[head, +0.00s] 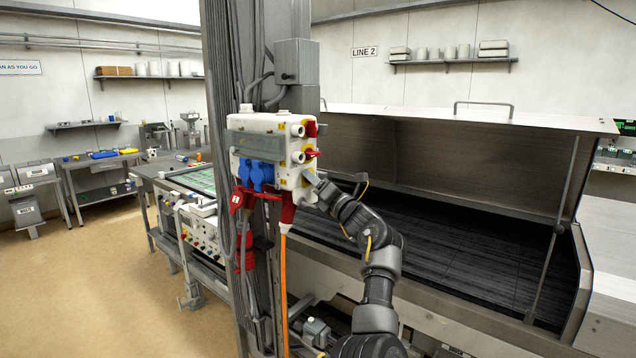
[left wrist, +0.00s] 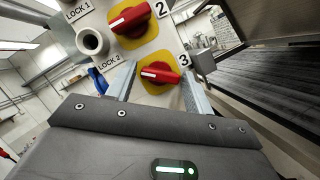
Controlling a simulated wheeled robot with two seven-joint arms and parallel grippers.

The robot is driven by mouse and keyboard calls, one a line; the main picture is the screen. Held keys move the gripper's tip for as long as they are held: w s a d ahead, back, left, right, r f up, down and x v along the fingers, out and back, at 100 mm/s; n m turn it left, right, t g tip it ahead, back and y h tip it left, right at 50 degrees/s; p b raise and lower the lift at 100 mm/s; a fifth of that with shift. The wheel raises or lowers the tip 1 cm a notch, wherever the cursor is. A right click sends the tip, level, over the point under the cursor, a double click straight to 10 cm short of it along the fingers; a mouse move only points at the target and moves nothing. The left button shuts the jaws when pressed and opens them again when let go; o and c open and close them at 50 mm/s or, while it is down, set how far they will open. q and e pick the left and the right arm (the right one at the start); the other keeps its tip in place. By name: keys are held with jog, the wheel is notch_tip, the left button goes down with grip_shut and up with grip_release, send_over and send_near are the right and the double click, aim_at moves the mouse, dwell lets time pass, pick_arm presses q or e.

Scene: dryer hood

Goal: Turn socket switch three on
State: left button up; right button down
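Socket switch three (left wrist: 160,73) is a red rotary knob on a yellow plate beside a printed 3, on the side of the white socket box (head: 270,128). Its handle lies nearly level in the left wrist picture, slightly tilted, with a white line toward its left end. My left gripper (head: 313,180) is at the lower right side of the box. In the left wrist view the left gripper (left wrist: 158,88) is open, with one finger on each side of knob three. I cannot tell whether they touch it. In the head view the gripper hides knob three. My right gripper is out of view.
Red switch two (left wrist: 130,18) sits just above knob three, with a round white lock fitting (left wrist: 92,40) beside it. The box hangs on a grey metal post (head: 222,60) with cables. An open dryer hood (head: 470,160) stands to the right.

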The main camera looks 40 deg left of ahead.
pick_arm(q)
jog(key=c, duration=0.7)
jog(key=shift+o, duration=0.2)
jog(key=shift+m, duration=0.4)
jog(key=shift+s+r+m+t+h, duration=0.2)
jog(key=shift+m+h, duration=0.45)
jog(key=shift+m, duration=1.05)
jog(key=shift+w+m+t+h, duration=0.15)
jog(key=shift+m+t+h, duration=0.4)
jog(key=shift+m, duration=1.15)
jog(key=shift+s+r+m+t+h, duration=0.1)
jog(key=shift+m+h, duration=0.7)
jog(key=shift+m, duration=0.9)
jog(key=o, duration=1)
jog(key=shift+d, duration=0.1)
